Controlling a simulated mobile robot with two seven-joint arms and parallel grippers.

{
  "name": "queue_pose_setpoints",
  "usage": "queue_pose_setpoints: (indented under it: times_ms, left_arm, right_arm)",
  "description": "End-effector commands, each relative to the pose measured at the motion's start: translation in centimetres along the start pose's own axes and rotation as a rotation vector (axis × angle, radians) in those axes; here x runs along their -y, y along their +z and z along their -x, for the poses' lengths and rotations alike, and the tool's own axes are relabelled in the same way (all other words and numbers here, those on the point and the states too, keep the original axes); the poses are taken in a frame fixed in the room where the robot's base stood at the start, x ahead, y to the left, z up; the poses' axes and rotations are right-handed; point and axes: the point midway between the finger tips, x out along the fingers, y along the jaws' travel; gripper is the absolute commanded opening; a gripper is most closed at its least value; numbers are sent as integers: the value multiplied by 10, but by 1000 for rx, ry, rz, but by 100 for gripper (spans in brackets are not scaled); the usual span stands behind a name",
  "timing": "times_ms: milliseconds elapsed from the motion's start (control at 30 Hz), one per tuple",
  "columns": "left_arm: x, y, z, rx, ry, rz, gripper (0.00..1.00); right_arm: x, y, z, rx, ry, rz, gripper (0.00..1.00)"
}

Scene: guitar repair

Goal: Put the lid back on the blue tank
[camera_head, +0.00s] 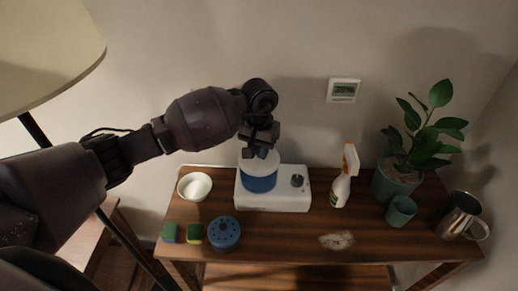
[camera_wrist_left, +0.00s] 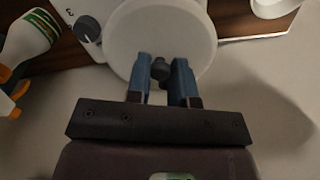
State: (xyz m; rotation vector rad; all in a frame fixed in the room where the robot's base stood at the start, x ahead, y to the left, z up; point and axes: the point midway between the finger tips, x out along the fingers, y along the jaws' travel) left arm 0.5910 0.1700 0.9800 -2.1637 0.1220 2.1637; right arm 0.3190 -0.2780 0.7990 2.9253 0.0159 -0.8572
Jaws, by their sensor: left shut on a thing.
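The blue tank (camera_head: 260,182) sits on a white machine base (camera_head: 272,204) with a dark knob. A round white lid (camera_head: 258,163) is at the top of the tank; I cannot tell if it is seated or slightly above it. My left gripper (camera_head: 262,150) is directly over the lid. In the left wrist view, my left gripper (camera_wrist_left: 161,75) is shut on the dark knob (camera_wrist_left: 160,69) at the middle of the white lid (camera_wrist_left: 165,30). The lid hides the tank there. My right gripper is not in view.

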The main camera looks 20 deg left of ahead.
Motion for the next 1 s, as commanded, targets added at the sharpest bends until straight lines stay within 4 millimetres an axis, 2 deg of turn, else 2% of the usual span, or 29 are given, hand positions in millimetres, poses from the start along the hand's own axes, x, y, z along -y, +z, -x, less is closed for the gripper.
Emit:
queue_pose_setpoints:
  times_ms: [400, 1000]
  left_arm:
    - [0, 0, -1, 0, -1, 0, 0]
    - [0, 1, 0, 0, 0, 0, 0]
  right_arm:
    - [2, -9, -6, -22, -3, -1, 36]
    - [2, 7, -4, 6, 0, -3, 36]
